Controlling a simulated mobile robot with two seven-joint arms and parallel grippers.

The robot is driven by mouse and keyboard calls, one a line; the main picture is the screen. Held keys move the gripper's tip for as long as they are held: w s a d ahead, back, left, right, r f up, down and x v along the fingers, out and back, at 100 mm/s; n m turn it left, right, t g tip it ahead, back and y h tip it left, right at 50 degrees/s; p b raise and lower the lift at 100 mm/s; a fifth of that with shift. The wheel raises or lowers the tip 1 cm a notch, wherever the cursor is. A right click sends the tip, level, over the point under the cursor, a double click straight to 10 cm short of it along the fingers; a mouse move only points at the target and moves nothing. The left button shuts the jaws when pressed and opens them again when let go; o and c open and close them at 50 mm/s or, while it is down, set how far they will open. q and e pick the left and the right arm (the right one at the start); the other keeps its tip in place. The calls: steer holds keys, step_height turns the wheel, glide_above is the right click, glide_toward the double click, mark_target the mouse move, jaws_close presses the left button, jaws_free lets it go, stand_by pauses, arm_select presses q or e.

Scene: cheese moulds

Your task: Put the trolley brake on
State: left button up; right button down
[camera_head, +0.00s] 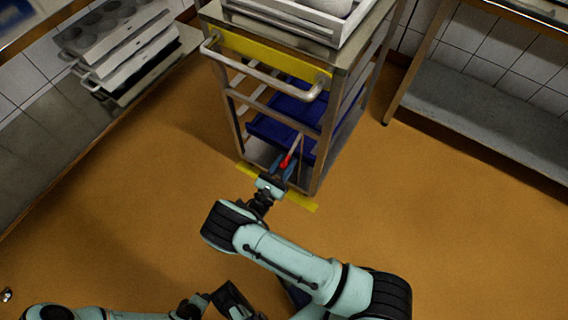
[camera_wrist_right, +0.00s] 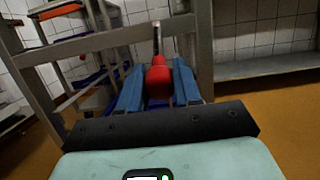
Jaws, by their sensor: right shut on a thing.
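The trolley (camera_head: 329,88) stands upright at the upper middle of the head view, with a metal frame, a yellow panel and a push handle (camera_head: 262,77). A brake lever with a red grip (camera_head: 285,161) rises at the trolley's low near end. My right gripper (camera_head: 283,168) is shut on the red grip. In the right wrist view the red grip (camera_wrist_right: 159,82) sits between the blue fingers, with a grey metal rod above it. The lever's lower end is hidden. My left arm (camera_head: 130,312) shows at the bottom left; its fingertips cannot be made out.
Blue trays (camera_head: 279,131) sit inside the trolley, and a white crate (camera_head: 300,20) is on top. A yellow strip (camera_head: 300,201) lies on the floor at its near end. A shelf with moulds (camera_head: 110,40) stands left, a metal table (camera_head: 480,100) right. The floor between is clear.

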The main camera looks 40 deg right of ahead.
steer(key=shift+d+f, duration=0.1)
steer(key=c, duration=0.8)
jaws_free()
arm_select(q)
steer(key=shift+w+d+r+t+p, duration=0.1)
steer(key=shift+w+r+t+p, duration=0.2)
steer(key=shift+w+r, duration=0.3)
arm_select(e)
steer(key=v, duration=1.3)
steer(key=shift+s, duration=0.1)
